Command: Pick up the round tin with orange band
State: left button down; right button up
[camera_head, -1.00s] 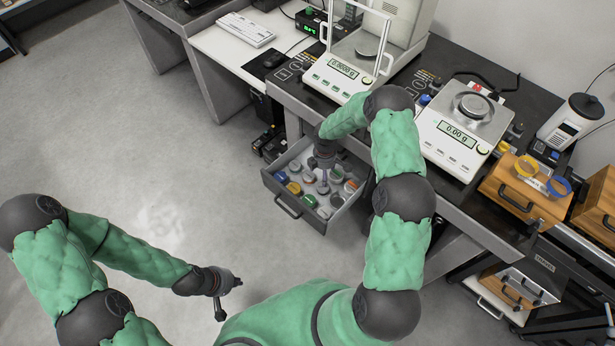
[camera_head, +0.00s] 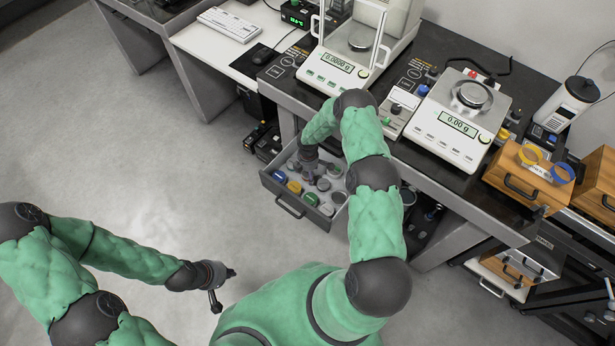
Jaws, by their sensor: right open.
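Several round tins and jars stand in an open drawer (camera_head: 271,184). Among them are a blue-topped one (camera_head: 280,177), a yellow one (camera_head: 294,187), a green-topped one (camera_head: 311,198) and white ones such as this one (camera_head: 326,209). I cannot make out which has an orange band; part of the contents is hidden under my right arm. My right gripper (camera_head: 313,179) points down over the back middle of the drawer, open, close to the tins, with its fingertips hard to make out. My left gripper (camera_head: 224,288) hangs over the floor, away from the drawer; its jaw state is unclear.
Above the drawer, the dark table (camera_head: 290,88) carries an enclosed balance (camera_head: 338,73) and an open balance (camera_head: 458,123). Wooden drawer boxes (camera_head: 527,178) stand at the right. The drawer's walls surround the tins closely. The floor at left is clear.

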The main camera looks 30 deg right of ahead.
jog(key=shift+f, duration=0.6)
jog(key=c, duration=1.3)
jog(key=shift+o, duration=0.2)
jog(key=shift+r, duration=0.1)
